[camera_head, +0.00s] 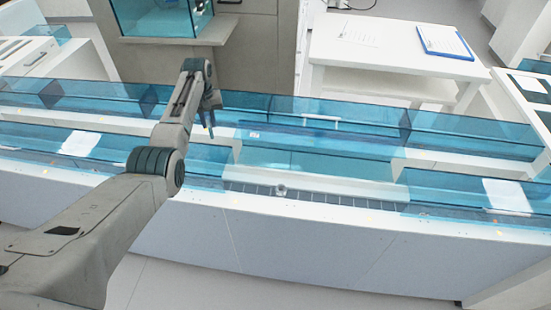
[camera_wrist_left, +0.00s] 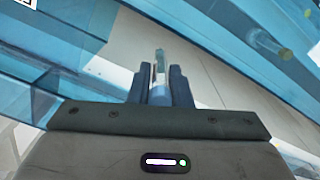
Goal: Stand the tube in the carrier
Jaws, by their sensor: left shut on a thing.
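My left gripper (camera_head: 209,127) hangs above the blue-walled track, left of the middle in the head view. In the left wrist view, its two dark fingers (camera_wrist_left: 160,85) are shut on a slim clear tube (camera_wrist_left: 160,66) that points away from the wrist, its far end sticking out past the fingertips. The tube is too small to make out in the head view. A small pale round carrier (camera_head: 281,190) sits on the dark track strip, to the right of and nearer than the gripper; it looks empty. My right gripper is not in view.
Clear blue panels (camera_head: 350,120) wall the track on both sides. The dark track strip (camera_head: 330,197) lies in a gap between the front panels. A white table (camera_head: 395,45) with a clipboard (camera_head: 444,41) stands behind. A blurred cylinder (camera_wrist_left: 268,43) shows through blue panels.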

